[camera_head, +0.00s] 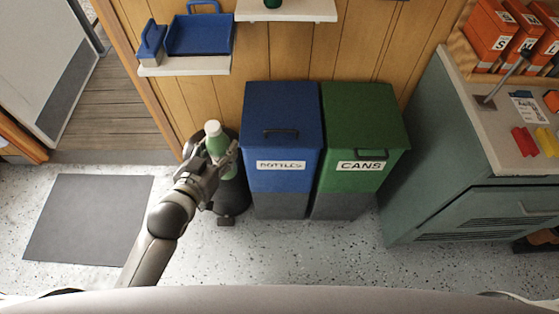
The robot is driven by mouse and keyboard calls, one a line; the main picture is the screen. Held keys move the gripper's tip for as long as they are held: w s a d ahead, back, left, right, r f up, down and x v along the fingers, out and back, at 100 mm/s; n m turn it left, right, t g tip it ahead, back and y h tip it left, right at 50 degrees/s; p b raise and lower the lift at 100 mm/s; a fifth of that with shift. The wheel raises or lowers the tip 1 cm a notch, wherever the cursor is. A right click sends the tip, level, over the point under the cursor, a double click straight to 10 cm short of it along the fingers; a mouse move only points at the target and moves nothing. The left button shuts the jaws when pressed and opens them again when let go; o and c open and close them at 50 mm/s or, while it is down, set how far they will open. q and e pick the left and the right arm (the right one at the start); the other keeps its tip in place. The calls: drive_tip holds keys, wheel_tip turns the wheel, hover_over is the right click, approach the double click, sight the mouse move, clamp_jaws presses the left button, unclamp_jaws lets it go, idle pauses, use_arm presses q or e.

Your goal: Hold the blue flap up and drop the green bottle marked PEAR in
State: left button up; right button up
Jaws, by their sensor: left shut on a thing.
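My left gripper (212,168) is shut on a green bottle (217,146) with a white top. It holds the bottle roughly upright, to the left of the blue bin. No marking on the bottle can be read from here. The blue bin (282,168) is labelled BOTTLES. Its blue flap (281,105) lies closed on top, with a dark handle near the front edge. The gripper and bottle look apart from the bin. My right gripper is not in view.
A green bin (360,140) labelled CANS stands close on the right. A dark round object (235,195) stands behind my left gripper. A wall shelf (185,66) holds a blue dustpan and brush. A grey-green cabinet (440,150) stands right. The floor in front is clear.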

use_arm(q)
drive_tip(key=w+d+f+b, duration=0.2)
drive_tip(key=w+f, duration=0.2)
drive_tip(key=shift+w+d+h, duration=0.15)
drive_tip(key=shift+w+h, duration=0.15)
drive_tip(key=shift+w, duration=0.1)
